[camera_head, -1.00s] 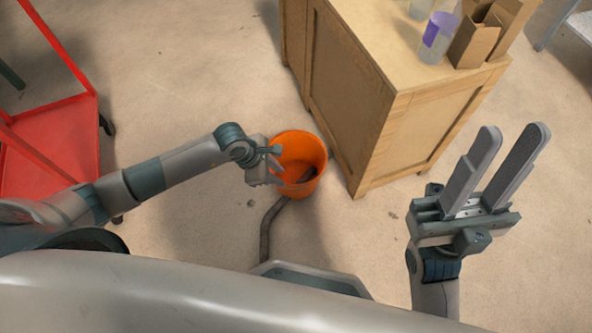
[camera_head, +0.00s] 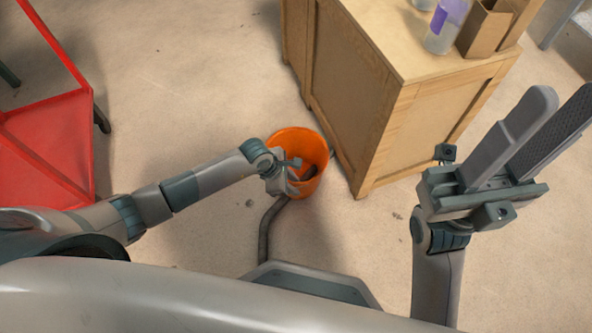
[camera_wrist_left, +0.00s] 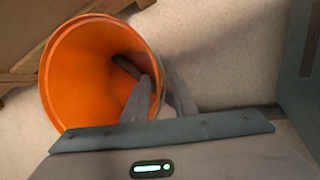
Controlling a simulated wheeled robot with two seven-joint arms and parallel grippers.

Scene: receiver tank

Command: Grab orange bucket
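The orange bucket (camera_head: 287,139) stands upright on the floor left of the wooden cabinet. In the left wrist view, the bucket (camera_wrist_left: 75,85) shows its open mouth. My left gripper (camera_head: 294,172) is at the bucket's near-left rim. In the left wrist view, the left gripper's fingers (camera_wrist_left: 158,92) are apart, one over the bucket's inside and the other outside the rim, with the rim between them. Whether a finger touches the rim I cannot tell. My right gripper (camera_head: 564,100) is open and empty, raised at the right, far from the bucket.
A wooden cabinet (camera_head: 400,110) stands close to the bucket's right, with a purple-labelled bottle (camera_head: 446,25) and a cardboard holder (camera_head: 485,30) on top. A red cart (camera_head: 50,140) is at the left. A dark tube-like thing (camera_head: 265,235) lies below the bucket. Floor between cart and bucket is clear.

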